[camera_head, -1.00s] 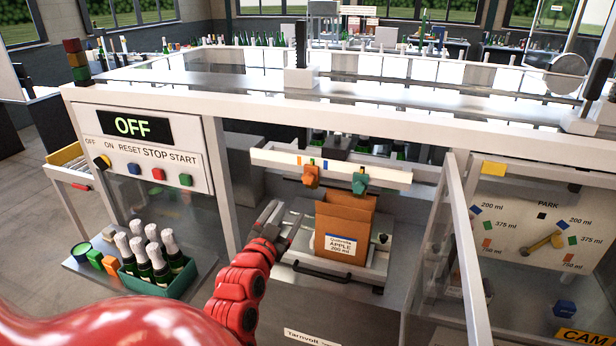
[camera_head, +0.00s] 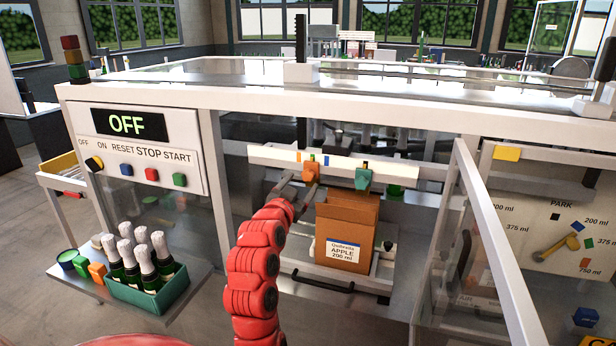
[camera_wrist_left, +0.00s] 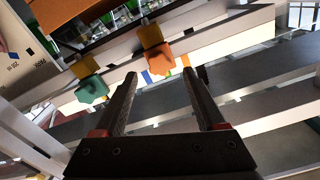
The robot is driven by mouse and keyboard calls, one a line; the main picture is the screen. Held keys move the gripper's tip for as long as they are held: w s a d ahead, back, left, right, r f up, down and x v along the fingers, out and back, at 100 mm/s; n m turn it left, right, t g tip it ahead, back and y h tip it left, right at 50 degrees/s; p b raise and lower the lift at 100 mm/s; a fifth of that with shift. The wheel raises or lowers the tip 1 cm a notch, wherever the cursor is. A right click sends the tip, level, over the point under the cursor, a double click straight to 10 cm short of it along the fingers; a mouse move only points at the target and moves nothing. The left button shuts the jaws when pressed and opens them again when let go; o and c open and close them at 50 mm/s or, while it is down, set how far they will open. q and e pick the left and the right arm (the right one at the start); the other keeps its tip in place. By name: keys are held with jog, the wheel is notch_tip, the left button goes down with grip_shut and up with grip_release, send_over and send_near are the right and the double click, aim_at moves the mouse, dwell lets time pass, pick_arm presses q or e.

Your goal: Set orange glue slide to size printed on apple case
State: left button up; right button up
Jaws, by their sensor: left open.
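The orange glue slide (camera_head: 311,172) sits on the white rail (camera_head: 400,171), left of the teal slide (camera_head: 363,178). In the left wrist view the orange slide (camera_wrist_left: 157,64) shows beside blue, green and orange marks on the rail. The apple case (camera_head: 338,225) is an open brown carton below the rail; its label (camera_head: 342,251) reads "APPLE 200 ml". My left gripper (camera_head: 292,184) is open at the orange slide. In the left wrist view its two fingers (camera_wrist_left: 160,78) point at the slide from either side; I cannot tell whether they touch it. My right gripper is out of view.
A control panel (camera_head: 143,149) showing "OFF" is on the left. A green crate (camera_head: 150,298) of bottles stands below it. A clear guard with a white frame (camera_head: 490,235) stands to the right, before a dial plate marked with sizes.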

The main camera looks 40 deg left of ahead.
aim_at(307, 177)
pick_arm(q)
jog(key=shift+p+x, duration=0.6)
jog(key=shift+x, duration=2.5)
jog(key=shift+f, duration=0.1)
grip_shut()
